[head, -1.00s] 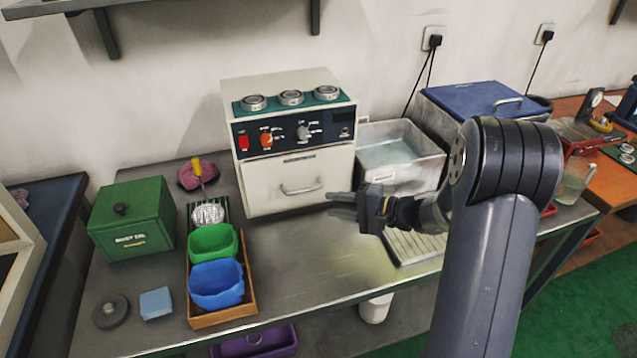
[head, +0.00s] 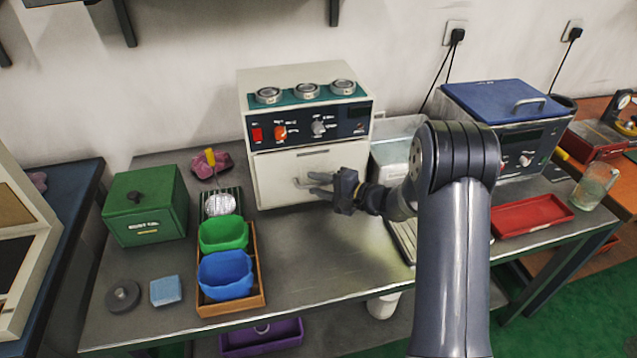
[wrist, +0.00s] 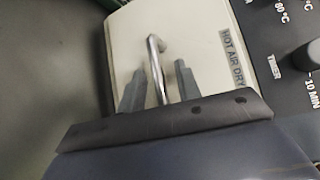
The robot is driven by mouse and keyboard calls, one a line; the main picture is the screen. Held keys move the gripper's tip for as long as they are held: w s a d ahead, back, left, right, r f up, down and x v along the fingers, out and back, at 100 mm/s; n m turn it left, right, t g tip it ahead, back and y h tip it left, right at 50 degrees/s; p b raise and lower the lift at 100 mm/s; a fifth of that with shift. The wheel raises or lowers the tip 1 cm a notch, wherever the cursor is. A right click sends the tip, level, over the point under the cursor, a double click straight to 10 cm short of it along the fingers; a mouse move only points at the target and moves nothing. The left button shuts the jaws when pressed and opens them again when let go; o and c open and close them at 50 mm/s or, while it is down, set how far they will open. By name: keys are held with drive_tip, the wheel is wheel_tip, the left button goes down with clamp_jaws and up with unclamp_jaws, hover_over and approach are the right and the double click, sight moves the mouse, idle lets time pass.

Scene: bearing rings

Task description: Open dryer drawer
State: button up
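The dryer is a cream box with a dark control panel (head: 345,124) at the back of the bench. Its pale drawer front (head: 277,178) looks shut. In the wrist view, the drawer front (wrist: 195,55) carries a "HOT AIR DRY" label, and the metal bar handle (wrist: 155,62) runs between my fingers. My gripper (head: 315,185) is at the handle, which it partly hides in the head view. In the wrist view, my gripper (wrist: 160,88) is open, with one finger on each side of the handle and visible gaps to it.
Three metal rings (head: 307,91) lie on the dryer's top. A green box (head: 145,205) and a wooden tray (head: 232,306) with green and blue bowls stand to the left. A metal basin (head: 385,155) is right of the dryer. Bench space before the drawer is clear.

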clamp_jaws()
idle(0.4)
